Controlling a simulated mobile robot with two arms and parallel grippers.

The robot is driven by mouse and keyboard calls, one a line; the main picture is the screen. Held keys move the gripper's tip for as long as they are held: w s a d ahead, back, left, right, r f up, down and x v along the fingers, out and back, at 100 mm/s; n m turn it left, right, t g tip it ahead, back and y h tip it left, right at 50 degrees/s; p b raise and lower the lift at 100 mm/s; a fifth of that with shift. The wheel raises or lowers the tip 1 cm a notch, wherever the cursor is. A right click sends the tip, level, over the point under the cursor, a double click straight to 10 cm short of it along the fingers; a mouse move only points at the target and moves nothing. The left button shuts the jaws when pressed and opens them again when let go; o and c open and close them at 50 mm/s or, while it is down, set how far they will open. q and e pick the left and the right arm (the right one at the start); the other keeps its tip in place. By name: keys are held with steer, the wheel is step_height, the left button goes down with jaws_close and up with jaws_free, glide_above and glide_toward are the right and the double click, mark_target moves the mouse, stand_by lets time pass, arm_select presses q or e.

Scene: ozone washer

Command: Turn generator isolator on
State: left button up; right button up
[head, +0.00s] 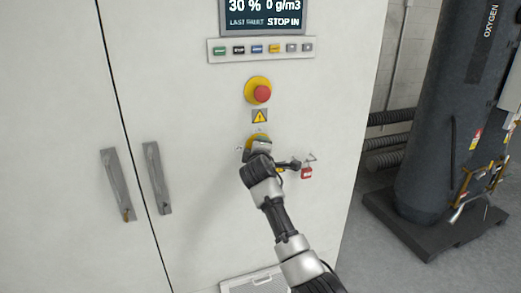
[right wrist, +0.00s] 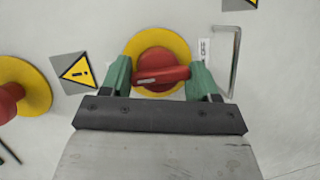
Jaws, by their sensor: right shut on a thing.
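The generator isolator is a red rotary handle (right wrist: 162,75) on a round yellow plate (right wrist: 160,42) on the white cabinet door. In the right wrist view an OFF label (right wrist: 204,48) stands beside the plate. My right gripper (right wrist: 160,80) has its two green fingers at either end of the red handle, shut on it. In the head view my right gripper (head: 256,146) covers most of the isolator, and only part of the yellow plate (head: 252,139) shows. My left gripper is not in view.
A red emergency stop (head: 262,93) and a warning sign (head: 260,116) sit above the isolator. A red padlock (head: 306,173) hangs to its right. Two door handles (head: 157,178) are on the left. A dark oxygen tank (head: 445,120) stands right of the cabinet.

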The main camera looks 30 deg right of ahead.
steer(key=shift+r, duration=0.2)
steer(key=o, duration=0.7)
steer(key=shift+f, duration=0.1)
steer(key=shift+s+a, duration=0.15)
steer(key=shift+s, duration=0.1)
steer(key=b+v, duration=0.2)
steer(key=v, duration=0.8)
steer(key=shift+s, duration=0.15)
